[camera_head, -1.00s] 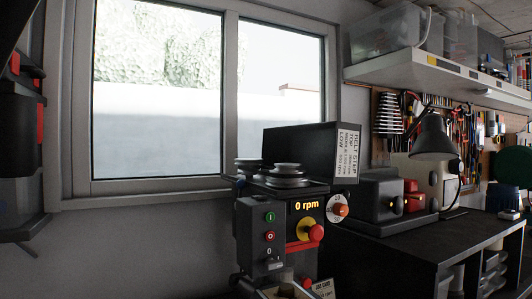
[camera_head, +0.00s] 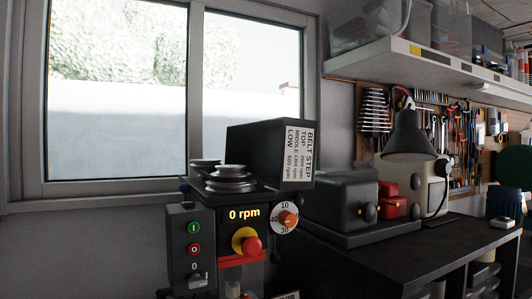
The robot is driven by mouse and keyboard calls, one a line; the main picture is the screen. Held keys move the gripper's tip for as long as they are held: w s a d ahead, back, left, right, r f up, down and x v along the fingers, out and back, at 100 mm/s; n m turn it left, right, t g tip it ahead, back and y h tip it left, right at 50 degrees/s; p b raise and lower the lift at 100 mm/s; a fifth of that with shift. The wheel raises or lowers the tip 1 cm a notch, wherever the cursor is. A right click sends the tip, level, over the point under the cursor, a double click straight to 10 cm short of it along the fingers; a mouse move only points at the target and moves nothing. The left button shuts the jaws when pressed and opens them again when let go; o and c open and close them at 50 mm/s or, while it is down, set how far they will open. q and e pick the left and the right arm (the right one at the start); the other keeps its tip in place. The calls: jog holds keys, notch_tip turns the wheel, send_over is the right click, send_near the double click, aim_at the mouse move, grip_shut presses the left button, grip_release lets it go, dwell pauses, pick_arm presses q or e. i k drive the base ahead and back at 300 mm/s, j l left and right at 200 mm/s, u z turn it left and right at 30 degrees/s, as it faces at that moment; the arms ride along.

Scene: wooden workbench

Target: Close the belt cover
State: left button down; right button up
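The belt cover (camera_head: 262,153) is a black box on top of the drill press. It stands swung open on its right side, with a white "BELT STEP" label (camera_head: 297,154) on its end. The stepped pulleys (camera_head: 229,180) are exposed at the left of the cover. The drill press head (camera_head: 242,235) below reads 0 rpm and carries a yellow and red stop button, an orange knob on a dial, and a green and red switch box (camera_head: 190,245). Neither of my grippers shows in this view.
A black workbench (camera_head: 400,250) stands at the right, with a dark grey machine (camera_head: 345,203), red blocks (camera_head: 393,202) and a lamp (camera_head: 408,137) on it. A shelf (camera_head: 430,65) with clear bins hangs above. A window (camera_head: 120,110) is behind the drill press.

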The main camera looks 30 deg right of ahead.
aim_at(279, 154)
jog(key=l+u, duration=0.15)
jog(key=l, duration=0.3)
jog(key=k+l+u, duration=0.15)
jog(key=l, duration=0.3)
jog(key=k+l, duration=0.1)
jog(key=l, duration=1.15)
jog(key=k+l+u, duration=0.1)
jog(key=l, duration=0.5)
jog(key=j+z, duration=0.15)
jog(key=j, duration=0.35)
jog(key=k+j+z, duration=0.15)
jog(key=j, duration=0.35)
